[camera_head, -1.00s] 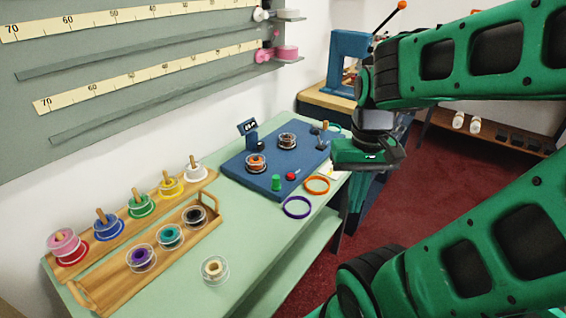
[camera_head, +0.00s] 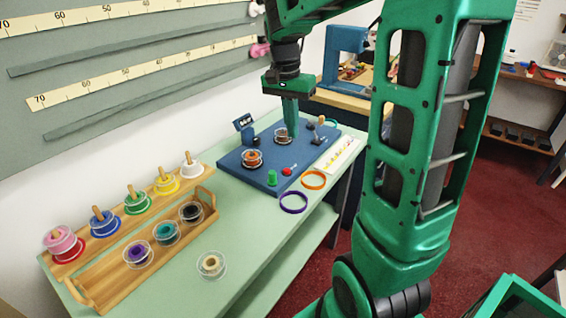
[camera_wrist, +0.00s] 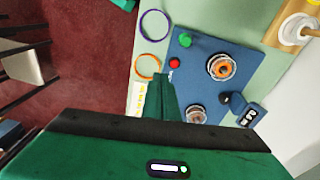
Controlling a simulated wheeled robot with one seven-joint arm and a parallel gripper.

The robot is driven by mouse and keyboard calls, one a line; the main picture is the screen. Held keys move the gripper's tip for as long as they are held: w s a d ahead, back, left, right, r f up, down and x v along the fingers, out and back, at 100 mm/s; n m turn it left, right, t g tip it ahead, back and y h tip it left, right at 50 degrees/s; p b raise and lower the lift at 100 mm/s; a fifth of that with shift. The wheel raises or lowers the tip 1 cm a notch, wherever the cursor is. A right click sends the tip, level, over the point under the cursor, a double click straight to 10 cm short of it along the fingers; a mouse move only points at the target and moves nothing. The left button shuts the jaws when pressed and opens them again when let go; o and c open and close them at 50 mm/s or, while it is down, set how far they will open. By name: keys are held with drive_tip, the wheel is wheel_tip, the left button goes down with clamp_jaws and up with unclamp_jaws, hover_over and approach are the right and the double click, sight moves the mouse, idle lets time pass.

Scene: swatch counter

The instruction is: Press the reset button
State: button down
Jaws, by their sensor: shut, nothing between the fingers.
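The blue winder board (camera_head: 233,164) lies on the pale green counter. A red round button (camera_head: 287,171) sits near its front edge, with small white lettering beside it. A green knob-like cylinder (camera_head: 272,177) stands left of it. In the wrist view the red button (camera_wrist: 175,63) and green cylinder (camera_wrist: 185,40) are both in plain sight. My gripper (camera_head: 290,122) is shut and empty, pointing down over the back part of the board. In the wrist view its fingertips (camera_wrist: 160,80) appear just below and left of the red button, apart from it.
Purple (camera_head: 293,202) and orange (camera_head: 313,180) rings lie in front. A wooden spool tray (camera_head: 110,281) is at left. Front counter space is partly clear.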

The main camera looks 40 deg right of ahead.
drive_tip(key=m, duration=0.1)
hover_over(286, 170)
drive_tip(key=a, duration=0.2)
drive_tip(key=shift+w+d+f, duration=0.1)
drive_tip(key=shift+w+f, duration=0.15)
drive_tip(key=shift+w, duration=0.05)
drive_tip(key=shift+f, duration=0.1)
drive_tip(key=f, duration=0.4)
drive_tip(key=d+f, duration=0.1)
drive_tip(key=f, duration=0.8)
drive_tip(key=shift+s+d+f, duration=0.25)
drive_tip(key=shift+f, duration=0.1)
